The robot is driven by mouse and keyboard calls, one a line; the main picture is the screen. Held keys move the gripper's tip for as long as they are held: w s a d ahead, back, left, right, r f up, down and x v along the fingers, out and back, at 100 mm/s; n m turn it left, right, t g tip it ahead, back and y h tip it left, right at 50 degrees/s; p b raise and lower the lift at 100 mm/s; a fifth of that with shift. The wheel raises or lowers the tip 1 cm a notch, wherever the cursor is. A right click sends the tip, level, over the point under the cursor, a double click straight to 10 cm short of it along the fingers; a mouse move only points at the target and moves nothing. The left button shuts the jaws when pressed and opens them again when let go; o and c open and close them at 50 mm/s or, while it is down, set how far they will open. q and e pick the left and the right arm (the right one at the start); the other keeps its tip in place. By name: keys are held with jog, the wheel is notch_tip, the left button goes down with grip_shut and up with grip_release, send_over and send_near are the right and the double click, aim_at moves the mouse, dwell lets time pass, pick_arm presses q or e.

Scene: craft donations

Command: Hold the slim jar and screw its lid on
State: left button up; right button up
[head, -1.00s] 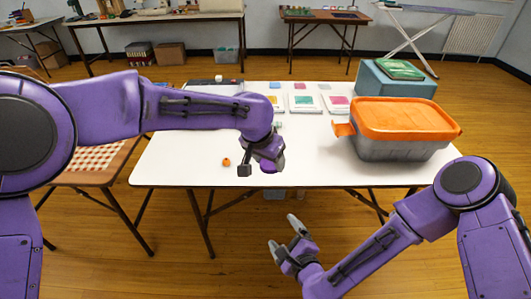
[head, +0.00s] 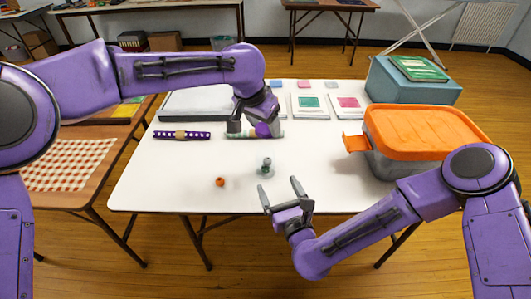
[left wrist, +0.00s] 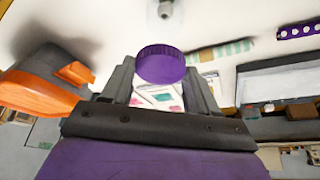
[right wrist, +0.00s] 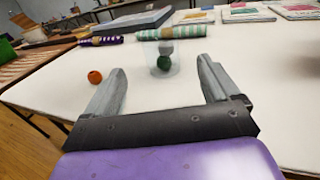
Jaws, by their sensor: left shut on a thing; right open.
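The slim jar (head: 266,172) is clear and stands upright on the white table, with a grey and a green ball inside. It shows clearly in the right wrist view (right wrist: 152,62), with its top open. My left gripper (head: 252,130) is shut on the purple lid (left wrist: 160,66), which also shows in the head view (head: 263,130). It holds the lid above the table, behind the jar and apart from it. My right gripper (head: 281,191) is open and empty at the table's front edge, in front of the jar. In its wrist view the jar stands beyond and between the fingers.
An orange ball (head: 220,182) lies left of the jar. A purple dotted roll (head: 168,135) and a mint striped roll (head: 236,134) lie behind. A grey bin with an orange lid (head: 425,130) stands at the right. The table's front left is clear.

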pick_arm(q)
jog(key=shift+w, duration=0.3)
pick_arm(e)
jog(key=shift+w, duration=0.25)
pick_arm(q)
jog(key=shift+s+r, duration=0.2)
jog(key=shift+s, duration=0.2)
pick_arm(e)
jog(key=shift+s+r, duration=0.15)
jog(key=shift+s, duration=0.15)
pick_arm(q)
jog(key=shift+w+f, duration=0.1)
pick_arm(e)
jog(key=x, duration=1.2)
jog(key=shift+w, duration=0.1)
jog(key=c, duration=1.5)
pick_arm(q)
send_over(264, 146)
jog(key=s, duration=0.3)
jog(key=shift+w+f, duration=0.1)
jog(key=shift+f, duration=2.4)
jog(key=shift+f, duration=0.85)
jog(key=shift+f, duration=0.6)
